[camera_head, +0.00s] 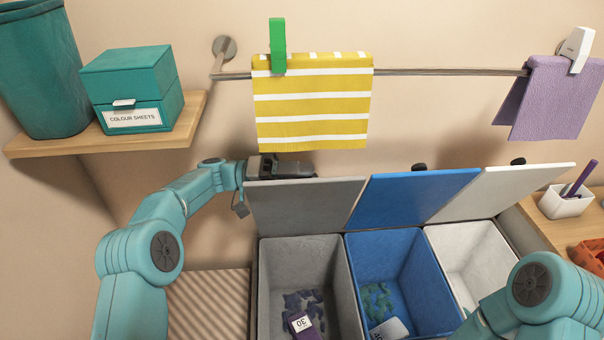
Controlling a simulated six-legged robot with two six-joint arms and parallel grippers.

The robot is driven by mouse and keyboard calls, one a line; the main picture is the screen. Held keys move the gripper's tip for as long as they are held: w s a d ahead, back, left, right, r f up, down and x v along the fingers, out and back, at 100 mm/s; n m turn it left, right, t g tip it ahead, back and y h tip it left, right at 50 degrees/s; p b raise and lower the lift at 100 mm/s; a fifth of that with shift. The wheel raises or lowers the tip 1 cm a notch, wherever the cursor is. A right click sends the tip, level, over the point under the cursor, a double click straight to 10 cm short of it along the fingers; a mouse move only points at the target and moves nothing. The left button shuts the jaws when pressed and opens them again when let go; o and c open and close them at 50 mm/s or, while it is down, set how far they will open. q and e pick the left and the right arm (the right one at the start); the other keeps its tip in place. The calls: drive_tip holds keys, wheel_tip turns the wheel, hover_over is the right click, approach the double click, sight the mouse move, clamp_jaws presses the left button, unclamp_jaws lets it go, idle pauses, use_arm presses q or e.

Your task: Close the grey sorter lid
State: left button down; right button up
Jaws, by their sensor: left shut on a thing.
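The sorter has a grey lid (304,206), which stands open, tilted up behind the grey bin (268,270). My left gripper (282,172) is at the top edge of the grey lid, near its left corner, and is shut on it. The fingertips are partly hidden behind the lid's edge. The grey bin is open and holds dark purple clothing and a small tag marked 30. My right arm comes in at the lower right; its gripper is out of the picture.
The blue lid (410,198) and white lid (500,190) also stand open beside the grey one, above the blue bin (404,275) and white bin (470,250). A rail (450,72) with a yellow striped towel (312,105) and purple cloth (558,100) hangs above. A shelf (90,140) is at upper left.

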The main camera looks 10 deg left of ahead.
use_arm(q)
drive_tip(key=s+d+f+m+y+b, duration=0.2)
drive_tip(key=s+f+m+b, duration=0.5)
drive_tip(key=s+b, duration=0.8)
drive_tip(key=shift+s+d+f+g+b, duration=0.3)
drive_tip(key=shift+f+b, duration=1.5)
drive_tip(key=shift+b, duration=4.4)
drive_tip(key=shift+w+d, duration=0.15)
drive_tip(key=c, duration=0.8)
unclamp_jaws()
drive_tip(key=shift+o, duration=0.2)
drive_tip(key=w+a+p, duration=0.2)
drive_tip(key=a+p, duration=0.2)
drive_tip(key=a, duration=1.2)
drive_tip(key=shift+a, duration=0.2)
